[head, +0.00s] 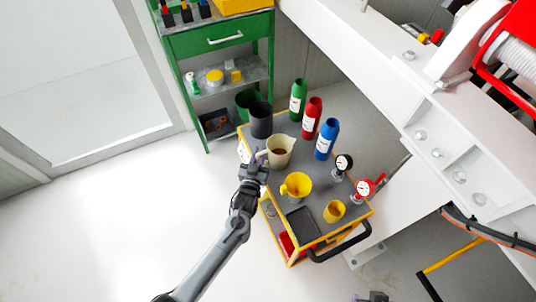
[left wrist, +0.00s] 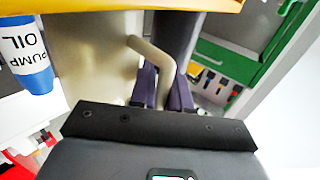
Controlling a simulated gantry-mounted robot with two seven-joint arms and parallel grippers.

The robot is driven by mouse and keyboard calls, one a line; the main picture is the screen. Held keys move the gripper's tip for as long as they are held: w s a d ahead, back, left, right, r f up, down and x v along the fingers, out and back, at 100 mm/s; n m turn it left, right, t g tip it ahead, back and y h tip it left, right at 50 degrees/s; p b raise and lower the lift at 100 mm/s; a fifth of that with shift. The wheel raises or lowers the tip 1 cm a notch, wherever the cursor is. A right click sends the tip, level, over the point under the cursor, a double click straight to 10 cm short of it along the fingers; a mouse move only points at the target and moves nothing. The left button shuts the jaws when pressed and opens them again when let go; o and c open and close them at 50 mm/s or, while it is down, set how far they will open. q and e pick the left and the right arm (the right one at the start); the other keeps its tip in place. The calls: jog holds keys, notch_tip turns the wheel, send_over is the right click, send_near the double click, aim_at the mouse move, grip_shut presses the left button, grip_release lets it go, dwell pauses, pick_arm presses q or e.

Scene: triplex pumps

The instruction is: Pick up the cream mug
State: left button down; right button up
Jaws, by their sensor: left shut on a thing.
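The cream mug (head: 281,152), a jug-like vessel with a spout and a handle, is at the upper left part of the cart top. My left gripper (head: 259,157) is at its handle side. In the left wrist view the mug's cream wall (left wrist: 95,65) fills the left, and its bent handle (left wrist: 158,58) passes between the purple fingers of my left gripper (left wrist: 163,85), which is shut on it. I cannot tell whether the mug is clear of the cart top. Part of my right gripper (head: 373,297) shows at the bottom edge of the head view; its fingers are unclear.
The cart (head: 347,180) also holds a dark cylinder (head: 261,120) behind the mug, a yellow funnel (head: 296,185), a yellow cup (head: 334,211), green, red and blue bottles (head: 326,140), and gauges (head: 343,163). A green shelf (head: 222,42) stands behind. Floor at left is clear.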

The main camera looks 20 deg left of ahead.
pick_arm(q)
jog(key=shift+r, duration=0.2)
notch_tip(320, 180, up, 10)
jog(key=p, duration=0.4)
jog(key=shift+f, duration=0.2)
dwell(0.5)
jog(key=shift+r, duration=0.1)
dwell(0.4)
